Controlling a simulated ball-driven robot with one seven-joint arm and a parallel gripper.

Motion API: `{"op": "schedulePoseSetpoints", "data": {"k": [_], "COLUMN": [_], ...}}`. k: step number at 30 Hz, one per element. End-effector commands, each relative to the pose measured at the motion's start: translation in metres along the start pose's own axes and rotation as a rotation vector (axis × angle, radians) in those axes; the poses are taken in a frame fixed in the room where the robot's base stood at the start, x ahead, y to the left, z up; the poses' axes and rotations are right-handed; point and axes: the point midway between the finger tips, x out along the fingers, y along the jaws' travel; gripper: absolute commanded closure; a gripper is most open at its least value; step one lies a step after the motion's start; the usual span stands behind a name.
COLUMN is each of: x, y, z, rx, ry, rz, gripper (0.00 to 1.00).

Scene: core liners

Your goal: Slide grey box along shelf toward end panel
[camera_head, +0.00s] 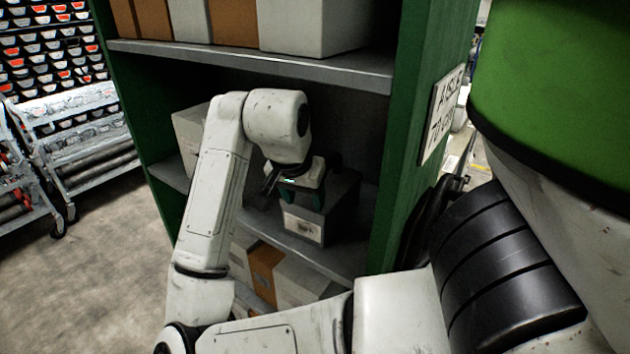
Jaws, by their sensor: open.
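The grey box (318,228), with a pale label on its front, stands on the middle shelf (345,262). The green end panel (398,160) rises to its right, with a gap of shelf between them. My gripper (299,197) is open, pointing down at the upper front of the box. Its dark green-tipped fingers overlap the box's upper part in the picture. I cannot tell whether they touch it. My wrist and gripper hide part of the box's top and its left side.
A pale box (190,137) stands further left on the same shelf, partly behind my arm. The upper shelf (250,68) holds white and brown boxes, and more boxes sit below. A sign (441,115) is on the panel's outer face. Wire carts (80,140) stand at the left.

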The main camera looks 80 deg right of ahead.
Motion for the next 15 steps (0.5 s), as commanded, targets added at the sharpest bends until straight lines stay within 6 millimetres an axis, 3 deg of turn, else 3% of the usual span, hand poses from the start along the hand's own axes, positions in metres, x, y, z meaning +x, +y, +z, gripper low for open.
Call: {"op": "schedulePoseSetpoints", "data": {"k": [9, 15], "x": [0.021, 0.030], "y": [0.002, 0.001], "z": [-0.050, -0.072], "rx": [0.001, 0.000], "ry": [0.000, 0.000], "rz": [0.004, 0.002], "gripper": [0.45, 0.45]}}
